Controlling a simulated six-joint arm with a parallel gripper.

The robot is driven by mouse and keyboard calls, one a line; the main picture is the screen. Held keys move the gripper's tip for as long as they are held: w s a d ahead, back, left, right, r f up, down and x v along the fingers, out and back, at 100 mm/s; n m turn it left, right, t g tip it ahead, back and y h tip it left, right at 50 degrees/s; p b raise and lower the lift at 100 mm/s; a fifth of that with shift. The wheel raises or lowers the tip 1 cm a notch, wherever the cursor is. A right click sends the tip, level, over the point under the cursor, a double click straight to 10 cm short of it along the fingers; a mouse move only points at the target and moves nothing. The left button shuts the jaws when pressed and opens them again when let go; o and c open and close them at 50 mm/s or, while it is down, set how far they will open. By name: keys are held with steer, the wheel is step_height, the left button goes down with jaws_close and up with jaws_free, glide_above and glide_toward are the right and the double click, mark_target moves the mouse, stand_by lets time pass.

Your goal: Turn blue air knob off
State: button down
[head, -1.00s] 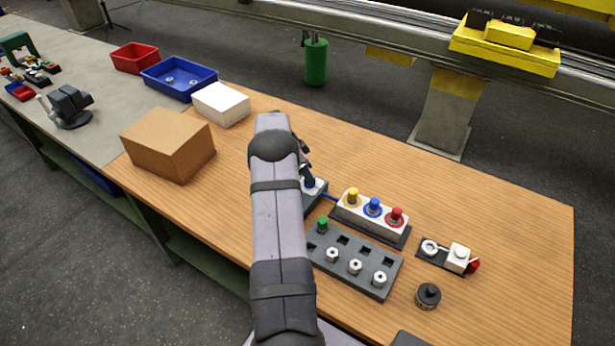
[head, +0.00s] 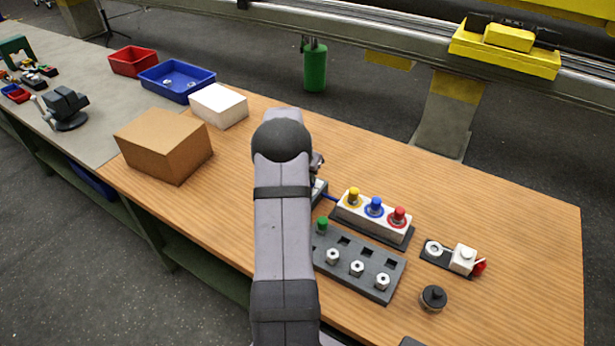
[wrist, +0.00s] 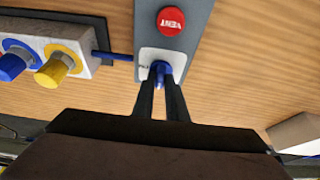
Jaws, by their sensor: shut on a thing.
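The blue air knob (wrist: 160,70) shows in the wrist view on a white plate of a grey panel (wrist: 178,35). My gripper (wrist: 160,84) points at the plate, its two dark fingers close together at the knob and shut on it. The fingers cover part of the knob, so its exact angle is hard to read. In the head view my arm hides the knob and fingers; only an edge of the panel (head: 319,191) shows.
A red VENT button (wrist: 171,20) is on the same panel. A blue hose (wrist: 115,56) links it to a white block (head: 372,216) with yellow, blue and red knobs. A grey nut rack (head: 358,262) is in front. A cardboard box (head: 165,145) is at left.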

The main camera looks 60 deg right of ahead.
stand_by(0.3)
steer(key=c, duration=1.8)
jaws_free()
steer(key=shift+o, duration=0.2)
steer(key=shift+r, duration=0.1)
steer(key=b+v, duration=0.2)
steer(key=v, duration=0.5)
steer(key=shift+a, duration=0.15)
